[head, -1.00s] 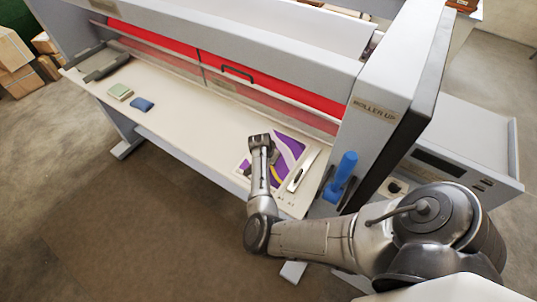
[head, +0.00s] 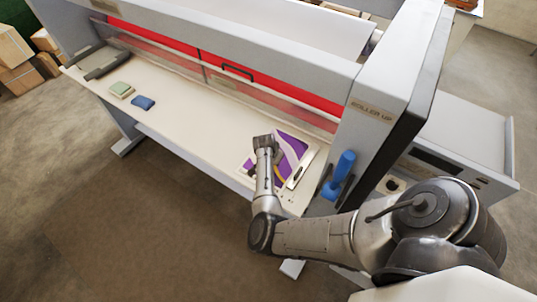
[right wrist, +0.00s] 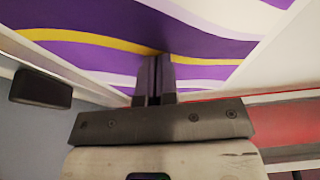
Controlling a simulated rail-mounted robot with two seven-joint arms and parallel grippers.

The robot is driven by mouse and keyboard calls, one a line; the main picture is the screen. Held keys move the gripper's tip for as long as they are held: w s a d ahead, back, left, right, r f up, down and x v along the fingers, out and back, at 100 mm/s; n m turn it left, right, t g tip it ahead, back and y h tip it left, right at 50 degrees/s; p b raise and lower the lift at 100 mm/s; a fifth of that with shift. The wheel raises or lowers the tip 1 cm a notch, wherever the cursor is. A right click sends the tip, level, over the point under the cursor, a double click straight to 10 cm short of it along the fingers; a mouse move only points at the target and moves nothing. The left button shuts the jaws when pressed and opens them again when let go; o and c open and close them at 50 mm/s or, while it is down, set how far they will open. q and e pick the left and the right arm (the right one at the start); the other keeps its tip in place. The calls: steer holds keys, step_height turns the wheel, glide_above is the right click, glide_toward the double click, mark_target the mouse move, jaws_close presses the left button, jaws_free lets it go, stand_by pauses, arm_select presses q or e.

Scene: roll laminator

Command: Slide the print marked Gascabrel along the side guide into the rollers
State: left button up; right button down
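The print (head: 290,146), purple and white with a yellow wave, lies flat on the laminator's feed table near its right end. It fills the upper part of the right wrist view (right wrist: 110,55). No name on it is readable. My right gripper (head: 264,143) is over the print's left part, pointing down. In the right wrist view its fingers (right wrist: 155,78) are together, with their tips at the print's surface; whether they press on it I cannot tell. A pale strip, apparently the side guide (head: 303,169), runs along the print's right edge. My left gripper is out of view.
The red roller opening (head: 290,97) lies behind a clear shield at the table's back. A blue handle (head: 341,174) stands on the right side housing. Green (head: 121,90) and blue (head: 143,103) cloths lie at the left. The table's middle is clear.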

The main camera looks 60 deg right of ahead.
mark_target(285, 148)
steer(key=shift+s, duration=0.1)
steer(key=shift+f, duration=0.1)
steer(key=shift+d, duration=0.15)
steer(key=shift+s+d, duration=0.15)
steer(key=shift+d, duration=0.55)
steer(key=shift+s+d, duration=0.1)
steer(key=shift+d, duration=1.1)
steer(key=shift+s+d, duration=0.1)
steer(key=shift+s+d+b, duration=0.1)
steer(key=shift+d+b, duration=0.45)
steer(key=shift+d, duration=0.5)
steer(key=shift+s+d, duration=0.1)
steer(key=shift+d, duration=0.7)
